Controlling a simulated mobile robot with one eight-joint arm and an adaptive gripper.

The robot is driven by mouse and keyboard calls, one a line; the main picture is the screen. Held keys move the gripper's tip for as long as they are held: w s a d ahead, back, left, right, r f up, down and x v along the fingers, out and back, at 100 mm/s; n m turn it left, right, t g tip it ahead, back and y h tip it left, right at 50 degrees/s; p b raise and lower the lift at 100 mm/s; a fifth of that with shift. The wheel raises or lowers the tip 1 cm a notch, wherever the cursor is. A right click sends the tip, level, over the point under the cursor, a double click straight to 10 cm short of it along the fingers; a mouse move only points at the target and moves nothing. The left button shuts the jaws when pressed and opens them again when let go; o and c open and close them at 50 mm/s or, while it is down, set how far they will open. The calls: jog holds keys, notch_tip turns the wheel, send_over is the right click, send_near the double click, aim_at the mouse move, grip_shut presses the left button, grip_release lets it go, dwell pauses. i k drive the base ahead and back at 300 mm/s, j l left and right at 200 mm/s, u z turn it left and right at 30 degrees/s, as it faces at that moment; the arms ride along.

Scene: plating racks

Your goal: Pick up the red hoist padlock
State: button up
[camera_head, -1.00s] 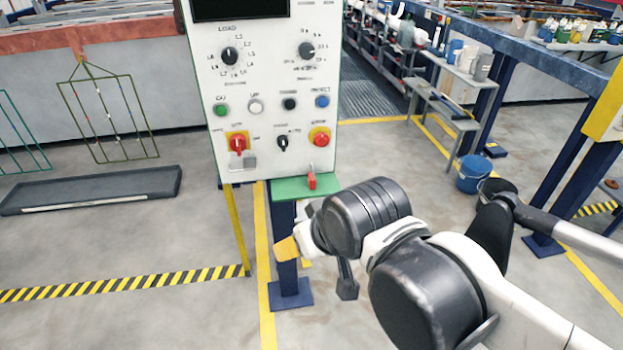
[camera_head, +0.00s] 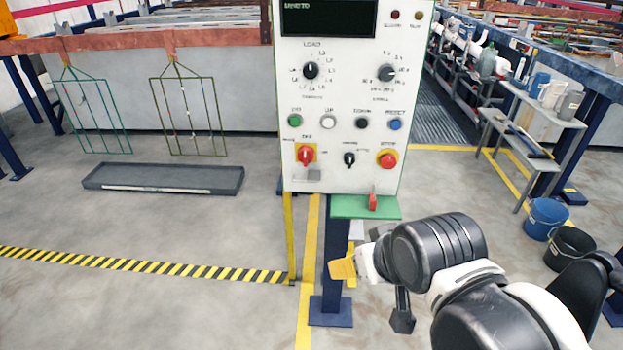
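A small red padlock (camera_head: 373,202) stands on the green shelf (camera_head: 345,207) below the white control panel (camera_head: 342,80). My gripper (camera_head: 346,271) is below the shelf and a little left of the padlock, apart from it in the picture. Only yellow parts at its end show clearly. My black and white arm links hide much of the rest, so I cannot tell whether it is open or shut. A red rotary switch (camera_head: 306,154) sits on the panel above the shelf.
A blue post (camera_head: 334,262) carries the panel, with a yellow post (camera_head: 291,235) to its left. A grey tray (camera_head: 163,179) lies on the floor at left, near hanging green racks (camera_head: 190,112). A blue bucket (camera_head: 545,217) and a black bucket (camera_head: 570,248) stand at right.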

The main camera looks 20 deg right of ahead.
aim_at(372, 204)
jog(key=j+z, duration=0.8)
jog(key=k+j+z, duration=0.15)
jog(key=j+z, duration=0.25)
jog(key=j, duration=0.15)
